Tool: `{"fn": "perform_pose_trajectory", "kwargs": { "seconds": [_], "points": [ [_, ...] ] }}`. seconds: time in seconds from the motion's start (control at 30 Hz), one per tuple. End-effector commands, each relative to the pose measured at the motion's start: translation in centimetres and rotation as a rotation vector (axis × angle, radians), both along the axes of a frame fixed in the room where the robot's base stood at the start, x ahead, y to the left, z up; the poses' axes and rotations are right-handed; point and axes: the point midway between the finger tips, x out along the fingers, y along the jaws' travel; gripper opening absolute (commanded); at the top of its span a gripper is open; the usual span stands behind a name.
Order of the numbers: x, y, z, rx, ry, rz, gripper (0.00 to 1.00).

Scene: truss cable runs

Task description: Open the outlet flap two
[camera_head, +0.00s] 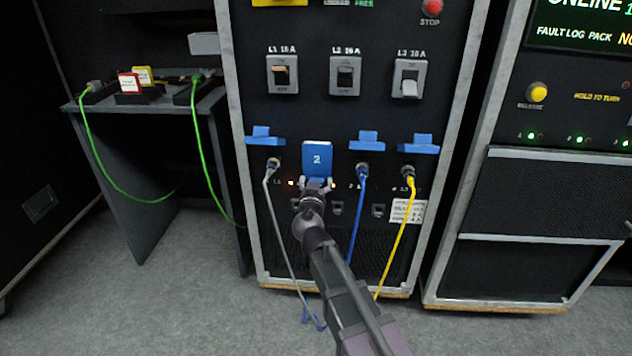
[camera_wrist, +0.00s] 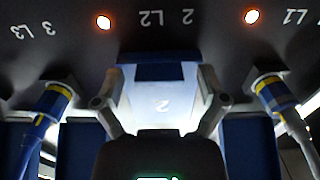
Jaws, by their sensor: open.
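The blue outlet flap marked 2 (camera_head: 317,156) hangs down on the front of the middle cabinet, its face showing and its outlet hidden. My gripper (camera_head: 318,186) is at the flap's lower edge. In the wrist view, which is upside down, the flap (camera_wrist: 162,103) shows between the two spread fingers of my gripper (camera_wrist: 158,88), one on each side. The jaws are open. I cannot tell whether either finger touches the flap.
Other blue flaps (camera_head: 265,136) stand raised above outlets holding a grey cable (camera_head: 271,195), a blue cable (camera_head: 362,190) and a yellow cable (camera_head: 408,205). These cables hang close beside my arm. A shelf with green cables (camera_head: 200,130) stands at left.

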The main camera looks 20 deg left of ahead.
Motion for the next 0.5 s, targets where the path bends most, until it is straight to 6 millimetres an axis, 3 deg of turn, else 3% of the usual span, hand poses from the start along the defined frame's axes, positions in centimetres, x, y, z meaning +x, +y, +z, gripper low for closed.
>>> {"fn": "perform_pose_trajectory", "kwargs": {
  "seconds": [0.03, 0.33, 0.5],
  "points": [
    [-0.01, 0.0, 0.0, 0.0, 0.0, 0.0, 0.91],
    [-0.01, 0.03, 0.0, 0.0, 0.0, 0.001, 0.02],
    [0.01, 0.05, 0.02, 0.0, 0.0, 0.001, 0.0]
  ]
}}
